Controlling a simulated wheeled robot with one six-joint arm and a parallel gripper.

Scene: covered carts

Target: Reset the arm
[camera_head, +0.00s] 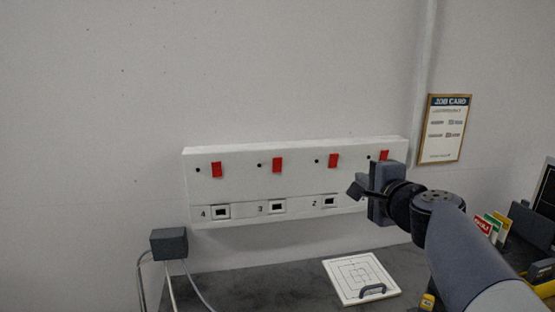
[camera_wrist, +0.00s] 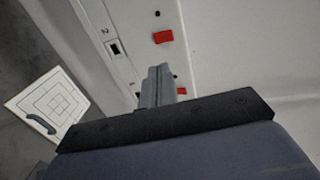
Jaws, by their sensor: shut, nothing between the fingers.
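My gripper (camera_head: 357,190) is shut and empty in the head view. It is held out in front of the right end of a white wall panel (camera_head: 240,158) and hides part of it. The panel has several red switches in a row and numbered sockets below; 4, 3 and 2 can be read. In the wrist view my gripper's fingers (camera_wrist: 158,86) are together, with the panel (camera_wrist: 140,35) behind them. I cannot tell whether the fingertips touch the panel. My arm reaches in from the lower right.
A white board with a square pattern and dark handle (camera_head: 350,267) lies on the dark counter (camera_head: 240,286). A grey box with cables (camera_head: 168,243) is at left. A job card (camera_head: 445,129) hangs at right. Coloured cards (camera_head: 483,225) stand at right.

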